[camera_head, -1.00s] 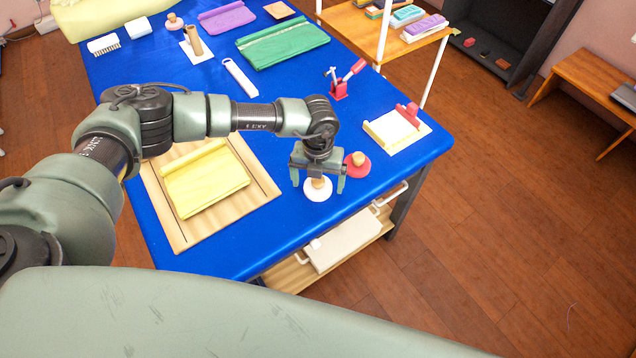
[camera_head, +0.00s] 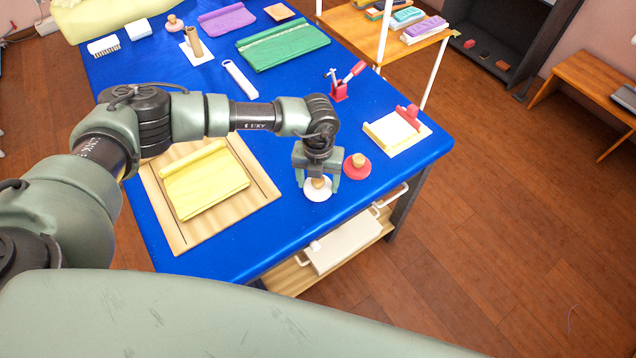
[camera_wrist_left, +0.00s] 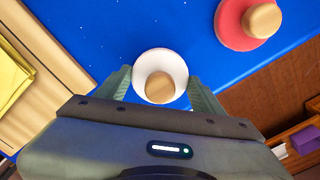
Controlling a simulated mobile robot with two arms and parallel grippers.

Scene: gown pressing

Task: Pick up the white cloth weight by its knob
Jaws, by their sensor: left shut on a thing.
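The white cloth weight (camera_head: 317,194), a white disc with a wooden knob, sits on the blue table (camera_head: 270,228) near its front edge. My left gripper (camera_head: 318,183) points down over it, shut on its knob, with one finger on each side. In the left wrist view the white disc (camera_wrist_left: 157,59) and the knob (camera_wrist_left: 160,87) show between the fingers; the finger contact itself is hard to see. The weight appears to rest on the table. My right gripper is not in view.
A red cloth weight (camera_head: 357,167) with a similar knob stands close to the right. A wooden board (camera_head: 183,235) with folded yellow cloth (camera_head: 205,184) lies to the left. A cream block with a red handle (camera_head: 397,132) and a red clamp (camera_head: 339,90) stand farther right.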

